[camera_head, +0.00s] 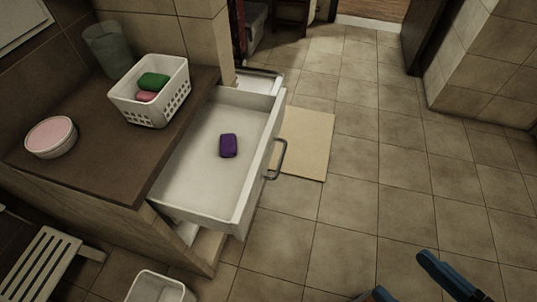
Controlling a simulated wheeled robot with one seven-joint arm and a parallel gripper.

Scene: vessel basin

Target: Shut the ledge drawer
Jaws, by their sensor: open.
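The ledge drawer (184,184) is white and stands pulled well out from under the brown ledge. Its front carries a dark curved handle (279,160) that faces right. A purple block-like item (228,145) lies inside the drawer. My gripper (408,277) shows at the bottom right edge, with blue fingers set apart. It is open and empty, well to the right of and nearer than the drawer front, not touching it. Part of the gripper is cut off by the frame.
On the brown ledge (90,178) stand a white basket (160,110) with green and pink items, a round pink-topped tub (51,137) and a grey-green bin (107,50). A beige mat (305,143) lies beyond the handle. A white bin (157,288) and a slatted stool (48,262) are lower left. Tiled floor at right is clear.

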